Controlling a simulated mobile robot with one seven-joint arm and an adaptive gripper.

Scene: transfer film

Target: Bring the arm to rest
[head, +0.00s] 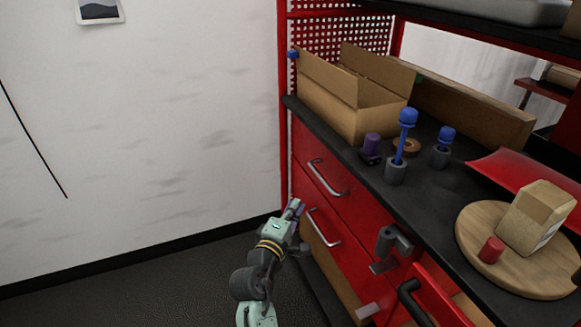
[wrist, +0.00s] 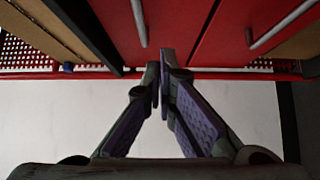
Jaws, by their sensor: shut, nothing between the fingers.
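My gripper (head: 295,207) is at the end of my raised arm, in front of the red drawer cabinet (head: 318,205) at its left end. In the wrist view my gripper (wrist: 159,85) is shut, its two purple-padded fingers meeting at the tips with nothing between them. Behind the fingertips the red drawer fronts show, with a metal handle (wrist: 140,22) above and a second handle at the upper right. I cannot tell how close the fingertips are to the cabinet.
On the black worktop stand an open cardboard box (head: 350,105), blue-handled tools in grey holders (head: 396,171), a tape roll (head: 407,147) and a round wooden board (head: 478,262) bearing a carton (head: 536,217) and a red cylinder (head: 491,249). A vise (head: 390,246) juts out in front. Floor at left is free.

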